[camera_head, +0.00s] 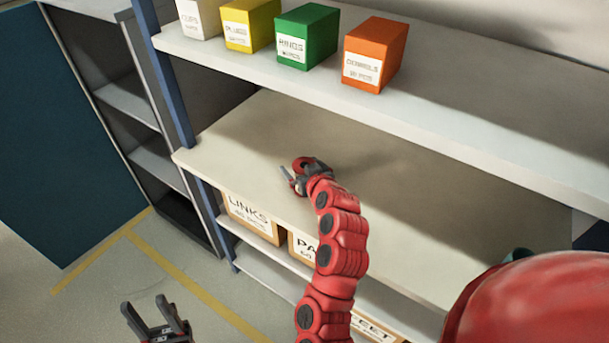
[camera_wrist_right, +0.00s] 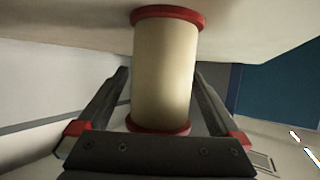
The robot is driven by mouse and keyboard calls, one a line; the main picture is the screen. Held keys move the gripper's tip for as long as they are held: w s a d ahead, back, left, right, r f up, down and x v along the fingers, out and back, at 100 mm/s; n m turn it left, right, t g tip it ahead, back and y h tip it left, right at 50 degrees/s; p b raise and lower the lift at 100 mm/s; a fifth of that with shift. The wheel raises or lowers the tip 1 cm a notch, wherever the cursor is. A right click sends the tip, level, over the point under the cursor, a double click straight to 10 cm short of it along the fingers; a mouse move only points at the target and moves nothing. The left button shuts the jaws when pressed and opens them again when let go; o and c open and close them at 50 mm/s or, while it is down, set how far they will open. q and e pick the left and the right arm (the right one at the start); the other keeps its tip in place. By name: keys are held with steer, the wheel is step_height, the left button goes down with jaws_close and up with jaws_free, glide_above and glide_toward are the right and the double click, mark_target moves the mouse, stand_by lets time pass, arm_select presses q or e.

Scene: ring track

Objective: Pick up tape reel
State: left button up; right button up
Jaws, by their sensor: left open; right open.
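The tape reel (camera_wrist_right: 165,70) has a cream core and red end flanges. In the right wrist view it fills the middle, lined up between the two open fingers, with a gap visible on each side. How deep it sits between them is unclear. In the head view my right gripper (camera_head: 291,179) is open low over the front left part of the beige middle shelf (camera_head: 400,200). A red round piece (camera_head: 301,163) beside it looks like the reel's flange, partly hidden by the gripper. My left gripper (camera_head: 160,312) is open and empty over the floor at lower left.
Above, the upper shelf (camera_head: 480,95) carries white, yellow, green (camera_head: 308,36) and orange (camera_head: 376,53) boxes. Labelled boxes (camera_head: 252,217) stand below the middle shelf. A blue post (camera_head: 166,75) rises at the left. The middle shelf is largely clear to the right of my arm.

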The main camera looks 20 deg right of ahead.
steer(key=shift+c, duration=0.3)
steer(key=shift+f, duration=0.1)
steer(key=c, duration=1.4)
steer(key=shift+o, duration=0.2)
